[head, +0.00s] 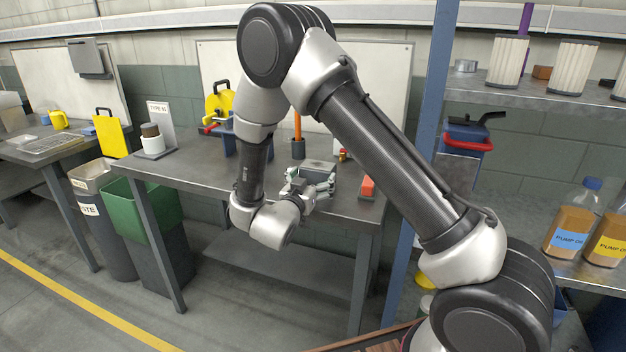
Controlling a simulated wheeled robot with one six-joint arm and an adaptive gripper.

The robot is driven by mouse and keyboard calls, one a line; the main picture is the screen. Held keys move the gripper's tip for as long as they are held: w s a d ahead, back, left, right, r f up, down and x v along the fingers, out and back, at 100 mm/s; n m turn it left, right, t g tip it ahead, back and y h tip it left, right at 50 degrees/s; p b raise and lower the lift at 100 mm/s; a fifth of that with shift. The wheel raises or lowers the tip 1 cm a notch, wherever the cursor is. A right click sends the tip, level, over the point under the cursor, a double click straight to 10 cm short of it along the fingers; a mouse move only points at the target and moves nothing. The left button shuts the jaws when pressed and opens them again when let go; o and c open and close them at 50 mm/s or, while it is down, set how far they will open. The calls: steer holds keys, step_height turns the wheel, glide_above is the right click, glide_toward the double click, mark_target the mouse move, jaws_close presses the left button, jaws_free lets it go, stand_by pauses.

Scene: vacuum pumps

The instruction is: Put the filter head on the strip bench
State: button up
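The grey metal bench in the middle (222,179) is probably the strip bench; no label on it names it. My gripper (322,187) is low over its front right part, pointing right. A grey block-like part (319,166) shows just behind and above the fingers. It may be the filter head, but I cannot tell for sure, nor whether the fingers touch it. The fingers are small and partly overlap it, so their opening is unclear.
On the bench stand a TYPE M sign (159,118), a white cup-like part (152,146), a yellow-and-blue device (220,108), an orange-handled tool (298,128) and a red block (367,187). A green bin (138,208) stands at left. A blue post (424,120) and shelves stand right.

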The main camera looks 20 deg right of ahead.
steer(key=shift+o, duration=0.4)
steer(key=v, duration=1.2)
jaws_close()
stand_by(0.3)
stand_by(1.0)
